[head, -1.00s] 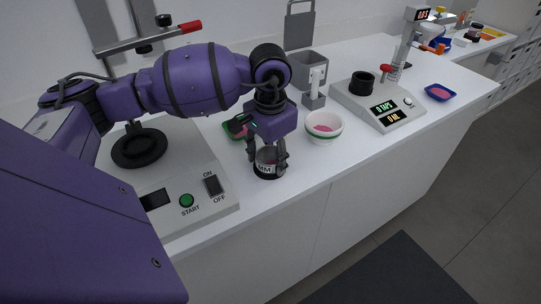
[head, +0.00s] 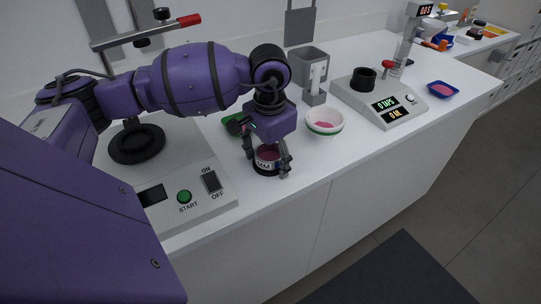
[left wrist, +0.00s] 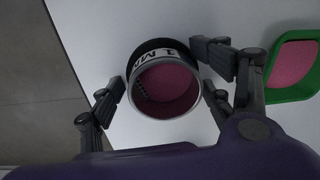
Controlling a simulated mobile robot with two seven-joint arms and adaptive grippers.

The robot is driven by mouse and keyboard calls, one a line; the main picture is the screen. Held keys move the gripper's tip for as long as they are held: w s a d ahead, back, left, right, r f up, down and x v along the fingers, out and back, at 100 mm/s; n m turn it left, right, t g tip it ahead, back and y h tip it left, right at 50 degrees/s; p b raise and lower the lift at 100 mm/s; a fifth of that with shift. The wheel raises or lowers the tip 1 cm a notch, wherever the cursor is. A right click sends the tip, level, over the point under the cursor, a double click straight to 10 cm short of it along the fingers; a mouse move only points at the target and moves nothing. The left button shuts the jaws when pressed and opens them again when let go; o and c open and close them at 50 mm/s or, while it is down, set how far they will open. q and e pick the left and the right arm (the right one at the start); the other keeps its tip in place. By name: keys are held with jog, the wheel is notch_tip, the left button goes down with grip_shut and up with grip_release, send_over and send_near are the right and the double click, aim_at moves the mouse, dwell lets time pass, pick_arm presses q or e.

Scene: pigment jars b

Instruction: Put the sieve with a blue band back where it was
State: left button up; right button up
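A round sieve-like ring (head: 266,167) with a black lower part and a white label, apparently "1 MM", stands on the white counter near its front edge. Pink shows inside it in the left wrist view (left wrist: 165,88). In the left wrist view the fingers (left wrist: 162,88) are spread, with a small gap at the left one. My right gripper is not in view.
A green tray (head: 232,122) with pink powder lies behind my gripper. A machine with a START button (head: 184,196) stands left.

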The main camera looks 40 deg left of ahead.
pick_arm(q)
jog(key=shift+r, duration=0.1)
jog(key=shift+w+r, duration=0.1)
jog(key=shift+r, duration=0.1)
notch_tip(320, 180, up, 13)
jog(key=shift+s+d, duration=0.15)
jog(key=shift+s, duration=0.15)
jog(key=shift+f, duration=0.1)
dwell(1.2)
